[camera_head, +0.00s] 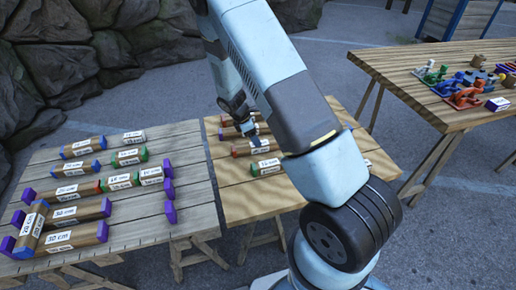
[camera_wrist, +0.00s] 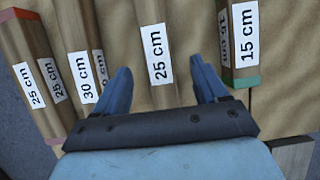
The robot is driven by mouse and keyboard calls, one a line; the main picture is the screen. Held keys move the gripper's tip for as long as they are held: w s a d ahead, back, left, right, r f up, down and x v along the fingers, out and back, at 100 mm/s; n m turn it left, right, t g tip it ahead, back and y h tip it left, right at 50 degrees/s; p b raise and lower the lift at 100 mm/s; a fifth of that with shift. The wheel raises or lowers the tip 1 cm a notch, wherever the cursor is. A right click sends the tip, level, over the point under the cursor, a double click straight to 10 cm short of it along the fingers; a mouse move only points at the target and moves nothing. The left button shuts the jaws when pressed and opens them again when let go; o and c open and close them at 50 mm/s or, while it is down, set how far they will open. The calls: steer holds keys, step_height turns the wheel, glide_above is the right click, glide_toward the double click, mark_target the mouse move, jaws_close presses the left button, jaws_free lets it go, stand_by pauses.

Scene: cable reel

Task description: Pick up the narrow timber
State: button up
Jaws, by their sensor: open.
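My gripper (camera_wrist: 160,68) is open, with its two blue fingers on either side of a timber labelled 25 cm (camera_wrist: 155,22). This timber runs up the picture, and I see nothing held. Left of it are a timber labelled 30 cm (camera_wrist: 70,25) and a thick red-ended timber labelled 25 cm (camera_wrist: 22,38). Right of it is a green-ended timber labelled 15 cm (camera_wrist: 243,77). In the head view my gripper (camera_head: 250,130) is low over the timbers on the middle table (camera_head: 235,198). My arm hides part of that table. Which timber is narrowest is hard to tell.
The grey left table (camera_head: 190,215) holds several labelled timbers with blue, purple, green and red ends. The right table (camera_head: 420,75) carries coloured small parts (camera_head: 465,97). Neighbouring timbers stand close beside my fingers. Rocks (camera_head: 55,60) line the back left.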

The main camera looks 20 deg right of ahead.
steer(key=shift+w+x, duration=0.2)
steer(key=shift+x, duration=3.2)
steer(key=c, duration=1.2)
